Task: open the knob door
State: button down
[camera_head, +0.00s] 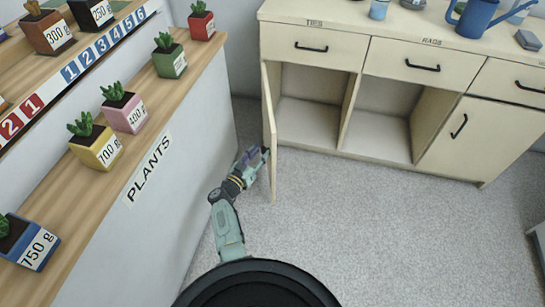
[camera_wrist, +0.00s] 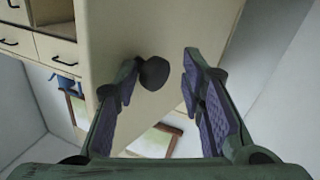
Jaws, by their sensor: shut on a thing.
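The cabinet door (camera_head: 268,125) stands swung out at roughly a right angle from the cream cabinet (camera_head: 375,165), seen nearly edge-on. My gripper (camera_head: 262,157) is at its left, outer face, near the free edge; it hides the knob in the head view. In the wrist view the dark round knob (camera_wrist: 154,73) sits on the cream door face (camera_wrist: 125,30). My gripper (camera_wrist: 160,70) has one finger on each side of the knob. The left fingertip meets the knob, and a gap shows towards the right finger.
The open compartment (camera_head: 308,115) behind the door looks empty. A plant shelf (camera_head: 185,75) with several potted plants stands close on the left of my arm. Drawers (camera_head: 315,47) are above the opening. Grey floor (camera_head: 370,230) is clear to the right of the door.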

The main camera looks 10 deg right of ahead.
jog(key=shift+m+g+h, duration=0.3)
jog(key=shift+m+h, duration=0.1)
jog(key=w+a, duration=0.1)
jog(key=a, duration=0.2)
jog(key=w+a+r+b, duration=0.1)
jog(key=shift+w+a, duration=0.3)
jog(key=shift+d+r, duration=0.1)
jog(key=c, duration=1.3)
grip_release()
jog(key=shift+c, duration=0.2)
jog(key=shift+o, duration=0.5)
jog(key=shift+w+d+f, duration=0.1)
jog(key=shift+f, duration=0.15)
jog(key=shift+r, duration=0.1)
jog(key=v, duration=1.2)
jog(key=shift+s+f, duration=0.35)
jog(key=shift+f, duration=0.05)
jog(key=shift+d, duration=0.1)
jog(key=shift+c, duration=0.5)
